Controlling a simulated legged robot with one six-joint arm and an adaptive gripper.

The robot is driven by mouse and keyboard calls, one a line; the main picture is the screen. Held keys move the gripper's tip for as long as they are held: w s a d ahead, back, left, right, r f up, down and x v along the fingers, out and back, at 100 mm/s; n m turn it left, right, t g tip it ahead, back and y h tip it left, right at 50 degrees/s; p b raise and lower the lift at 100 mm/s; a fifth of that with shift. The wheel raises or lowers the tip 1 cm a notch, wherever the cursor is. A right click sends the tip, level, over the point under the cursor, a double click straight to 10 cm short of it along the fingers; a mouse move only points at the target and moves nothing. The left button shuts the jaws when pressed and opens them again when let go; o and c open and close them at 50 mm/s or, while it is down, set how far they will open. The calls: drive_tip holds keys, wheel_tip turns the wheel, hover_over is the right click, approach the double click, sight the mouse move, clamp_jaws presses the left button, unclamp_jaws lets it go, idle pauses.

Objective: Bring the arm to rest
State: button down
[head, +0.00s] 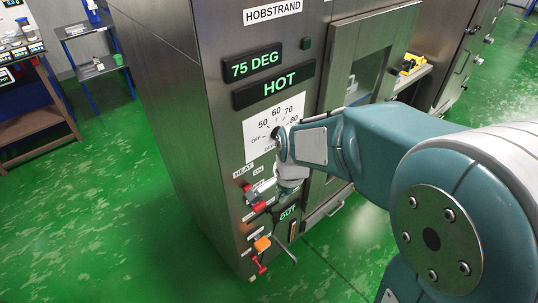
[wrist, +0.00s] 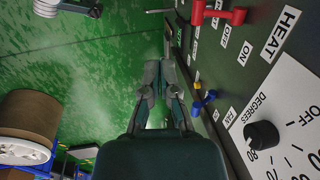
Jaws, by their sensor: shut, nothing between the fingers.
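My arm reaches in from the right in the head view, in front of the steel HOBSTRAND cabinet (head: 165,75). My gripper (head: 284,206) hangs from the wrist in front of the cabinet's lower controls and is partly hard to make out. In the wrist view my gripper (wrist: 162,68) has its fingers together with nothing between them. The fingers point up the picture, beside the control panel. A gap to the panel's controls shows there; I cannot tell its depth.
Displays read 75 DEG (head: 252,66) and HOT (head: 274,87). The dial's black knob (wrist: 262,135), a red switch handle (wrist: 215,14) and a blue-yellow knob (wrist: 204,101) are close to my gripper. Green floor (head: 110,180) is open at left.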

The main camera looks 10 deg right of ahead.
drive_tip(key=s+d+r+n+t, duration=0.2)
drive_tip(key=s+d+r+n, duration=0.1)
drive_tip(key=s+r+n, duration=0.2)
drive_tip(key=s+d+r+n+t+h, duration=0.1)
drive_tip(key=s+d+r+n+t, duration=0.1)
drive_tip(key=s+d+r+n, duration=0.2)
drive_tip(key=s+r+n, duration=0.2)
drive_tip(key=s+r, duration=0.2)
drive_tip(key=s, duration=0.2)
drive_tip(key=shift+d+r, duration=0.15)
drive_tip(key=shift+d, duration=0.15)
